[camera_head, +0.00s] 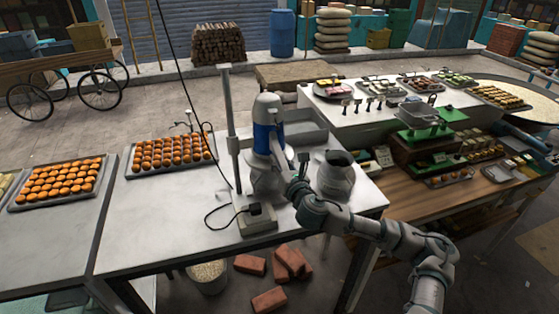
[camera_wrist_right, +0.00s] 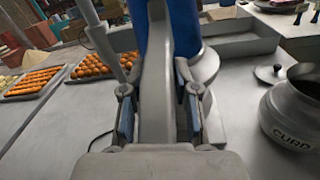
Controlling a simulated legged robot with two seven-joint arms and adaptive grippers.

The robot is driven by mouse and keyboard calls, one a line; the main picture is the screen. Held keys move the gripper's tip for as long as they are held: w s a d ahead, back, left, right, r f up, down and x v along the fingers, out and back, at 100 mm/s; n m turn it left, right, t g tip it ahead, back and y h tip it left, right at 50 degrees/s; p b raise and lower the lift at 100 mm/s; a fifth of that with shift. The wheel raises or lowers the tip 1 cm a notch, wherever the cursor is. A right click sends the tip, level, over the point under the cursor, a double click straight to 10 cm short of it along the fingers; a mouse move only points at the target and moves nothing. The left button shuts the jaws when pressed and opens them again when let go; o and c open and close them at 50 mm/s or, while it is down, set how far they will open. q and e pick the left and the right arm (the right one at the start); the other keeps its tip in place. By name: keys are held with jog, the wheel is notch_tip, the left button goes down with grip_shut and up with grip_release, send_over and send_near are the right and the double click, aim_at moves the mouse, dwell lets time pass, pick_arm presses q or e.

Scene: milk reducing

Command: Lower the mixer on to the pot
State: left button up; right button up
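The mixer (camera_head: 265,123), a blue and grey motor body, is on a grey vertical post (camera_head: 231,130) above a metal pot (camera_head: 268,180) on the table. Its blue body (camera_wrist_right: 183,28) also shows in the right wrist view, with a grey bar (camera_wrist_right: 156,75) in front. My right gripper (camera_head: 297,182) is at the right side of the mixer. In the wrist view the right gripper's fingers (camera_wrist_right: 158,112) stand apart on either side of the grey bar, with a narrow gap at the right. The pot's inside is hidden in the head view. My left gripper is not in view.
A metal pot marked CURD (camera_head: 336,180) stands just right of my right gripper, and its lid (camera_wrist_right: 270,73) lies near it. A black-topped box (camera_head: 257,217) with a cable is at the table's front. Trays of orange sweets (camera_head: 172,152) are at left. The table between is clear.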

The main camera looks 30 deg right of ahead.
jog(key=shift+o, duration=1.4)
jog(key=shift+f, duration=0.2)
jog(key=shift+s+d+r, duration=0.1)
jog(key=shift+d, duration=0.05)
jog(key=shift+s, duration=0.1)
jog(key=s+a, duration=0.1)
jog(key=s, duration=0.6)
jog(key=shift+s, duration=0.1)
